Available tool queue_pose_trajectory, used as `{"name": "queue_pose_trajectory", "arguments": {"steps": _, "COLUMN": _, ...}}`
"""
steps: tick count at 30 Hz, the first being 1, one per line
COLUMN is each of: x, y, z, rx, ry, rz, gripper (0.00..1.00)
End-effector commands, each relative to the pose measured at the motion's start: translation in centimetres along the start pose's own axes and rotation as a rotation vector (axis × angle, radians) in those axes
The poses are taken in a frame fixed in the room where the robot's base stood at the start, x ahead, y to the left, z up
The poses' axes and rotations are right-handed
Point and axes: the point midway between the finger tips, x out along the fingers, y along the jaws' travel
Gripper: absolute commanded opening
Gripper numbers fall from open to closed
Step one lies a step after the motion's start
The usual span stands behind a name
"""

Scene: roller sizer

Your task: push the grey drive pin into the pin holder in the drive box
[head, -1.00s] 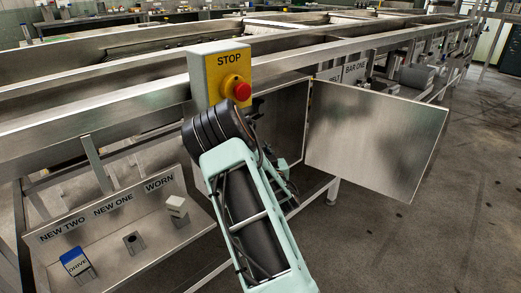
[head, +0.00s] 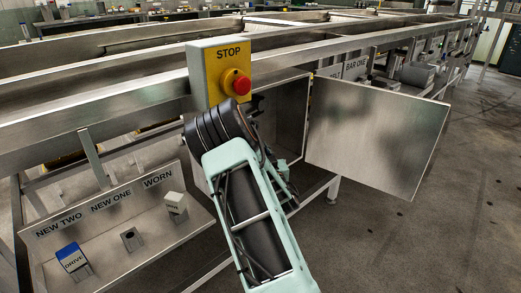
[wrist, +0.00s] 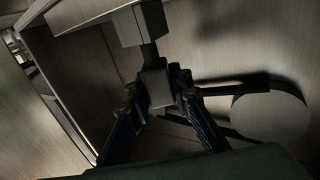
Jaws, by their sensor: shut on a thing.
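The drive box (head: 292,110) stands open below the rail, its door swung out to the right. In the wrist view I see inside the box (wrist: 235,45). My gripper (wrist: 160,88) is shut on the grey drive pin (wrist: 157,84), with a finger on each side of its blocky end. The pin's dark stem runs up to a larger grey block (wrist: 140,24), which looks like the pin holder. How deep the stem sits in it cannot be told. My arm and the box wall hide the pin in the head view.
A pale round disc (wrist: 268,115) is right of my gripper in the box. The open door (head: 375,135) stands to the right. A STOP box (head: 222,75) is close above my arm.

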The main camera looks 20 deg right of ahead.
Motion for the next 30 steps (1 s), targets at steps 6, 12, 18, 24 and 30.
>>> {"name": "queue_pose_trajectory", "arguments": {"steps": 6, "x": 0.0, "y": 0.0, "z": 0.6, "rx": 0.000, "ry": 0.000, "rz": 0.000, "gripper": 0.01}}
{"name": "queue_pose_trajectory", "arguments": {"steps": 12, "x": 0.0, "y": 0.0, "z": 1.0, "rx": -0.001, "ry": 0.001, "rz": -0.001, "gripper": 0.01}}
{"name": "queue_pose_trajectory", "arguments": {"steps": 18, "x": 0.0, "y": 0.0, "z": 1.5, "rx": -0.001, "ry": 0.001, "rz": 0.000, "gripper": 0.01}}
{"name": "queue_pose_trajectory", "arguments": {"steps": 24, "x": 0.0, "y": 0.0, "z": 2.1, "rx": 0.000, "ry": 0.000, "rz": 0.000, "gripper": 0.01}}
{"name": "queue_pose_trajectory", "arguments": {"steps": 30, "x": 0.0, "y": 0.0, "z": 2.2, "rx": 0.000, "ry": 0.001, "rz": 0.000, "gripper": 0.29}}
